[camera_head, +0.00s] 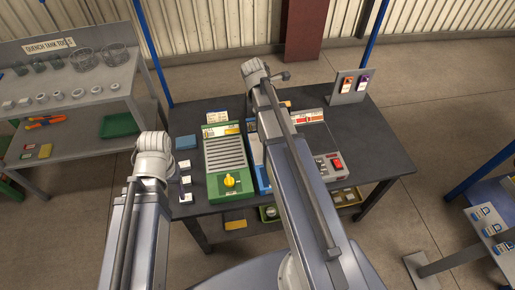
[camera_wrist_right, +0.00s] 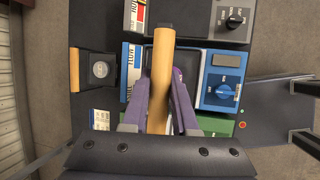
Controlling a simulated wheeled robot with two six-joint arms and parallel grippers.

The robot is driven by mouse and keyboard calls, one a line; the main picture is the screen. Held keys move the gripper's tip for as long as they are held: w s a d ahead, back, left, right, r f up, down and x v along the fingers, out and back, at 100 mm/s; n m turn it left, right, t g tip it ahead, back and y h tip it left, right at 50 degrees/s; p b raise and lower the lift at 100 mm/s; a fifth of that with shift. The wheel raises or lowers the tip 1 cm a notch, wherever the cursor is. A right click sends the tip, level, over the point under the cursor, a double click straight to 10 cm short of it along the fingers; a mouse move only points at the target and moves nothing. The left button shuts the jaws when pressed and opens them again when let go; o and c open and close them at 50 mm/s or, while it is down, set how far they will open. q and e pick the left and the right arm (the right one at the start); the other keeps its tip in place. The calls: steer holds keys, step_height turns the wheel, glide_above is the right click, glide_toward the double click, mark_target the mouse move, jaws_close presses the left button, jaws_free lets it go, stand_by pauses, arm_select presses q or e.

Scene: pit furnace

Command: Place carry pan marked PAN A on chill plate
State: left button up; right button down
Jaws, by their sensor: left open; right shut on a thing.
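In the right wrist view my right gripper (camera_wrist_right: 160,85) has its purple fingers shut on a tan wooden handle (camera_wrist_right: 162,45). The handle lies over a dark area of the blue unit (camera_wrist_right: 219,80); I cannot tell whether its pan touches it, and no PAN A mark is readable. A second tan handle (camera_wrist_right: 74,70) with a dark plate and grey disc is at the left. In the head view my right arm hides the right fingers and much of the blue unit. My left gripper (camera_head: 160,170) is open at the table's left edge. A green slatted unit (camera_head: 226,160) may be the chill plate.
A grey unit with a red switch (camera_head: 337,164) stands right of my right arm. An upright panel with tags (camera_head: 351,87) is at the back right. The table's right end is clear.

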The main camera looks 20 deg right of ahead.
steer(key=shift+w+a, duration=0.1)
steer(key=shift+a, duration=0.2)
steer(key=shift+d+f+b, duration=0.15)
steer(key=shift+f+b, duration=0.35)
step_height(320, 180, down, 9)
steer(key=b, duration=0.9)
steer(key=shift+f, duration=0.2)
steer(key=c, duration=0.7)
jaws_free()
steer(key=shift+r, duration=0.2)
